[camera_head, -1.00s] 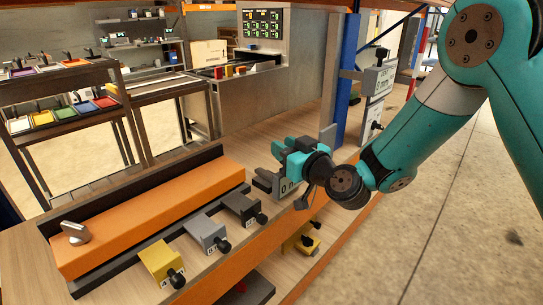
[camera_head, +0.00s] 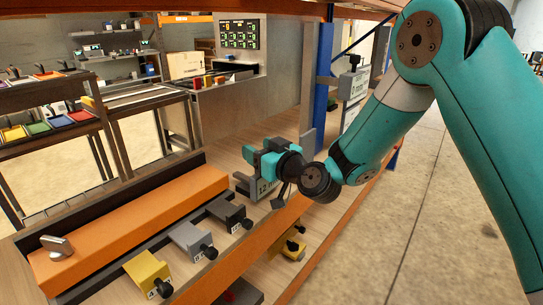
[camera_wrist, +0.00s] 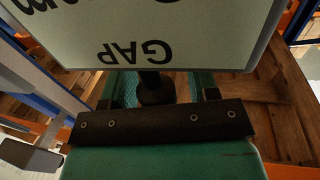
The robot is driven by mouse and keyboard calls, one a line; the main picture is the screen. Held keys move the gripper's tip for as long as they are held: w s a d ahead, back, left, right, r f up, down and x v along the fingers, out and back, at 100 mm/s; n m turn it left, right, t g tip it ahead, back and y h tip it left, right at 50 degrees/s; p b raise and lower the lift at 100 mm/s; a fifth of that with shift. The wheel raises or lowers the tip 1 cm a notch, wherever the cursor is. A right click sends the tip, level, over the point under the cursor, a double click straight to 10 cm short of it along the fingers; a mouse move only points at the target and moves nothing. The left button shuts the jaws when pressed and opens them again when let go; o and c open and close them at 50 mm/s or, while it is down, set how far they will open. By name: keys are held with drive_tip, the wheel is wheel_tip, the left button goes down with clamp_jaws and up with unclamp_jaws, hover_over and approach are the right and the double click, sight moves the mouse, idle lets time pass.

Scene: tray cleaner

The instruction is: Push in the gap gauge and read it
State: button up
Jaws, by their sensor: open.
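The gap gauge (camera_head: 266,188) is a grey box with a pale face on the wooden bench, just below my gripper (camera_head: 265,155). Its face shows "12" and the start of an "m"; my gripper hides the rest. In the wrist view the gauge face (camera_wrist: 150,30) fills the top, upside down, with "GAP" readable and a larger number cut off. A dark round knob (camera_wrist: 155,90) below the face lies between the teal fingers of my gripper (camera_wrist: 156,98). The fingers are open around it; contact is unclear.
An orange beam (camera_head: 130,225) with a grey knob lies left. Yellow (camera_head: 147,270), grey (camera_head: 190,238) and black (camera_head: 230,212) blocks with black knobs stand along its front. Another gauge (camera_head: 352,85) reading "0 mm" stands by a blue post (camera_head: 322,70). The floor at right is clear.

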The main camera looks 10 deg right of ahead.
drive_tip(key=b+v, duration=1.7)
drive_tip(key=shift+s, duration=0.1)
idle(0.4)
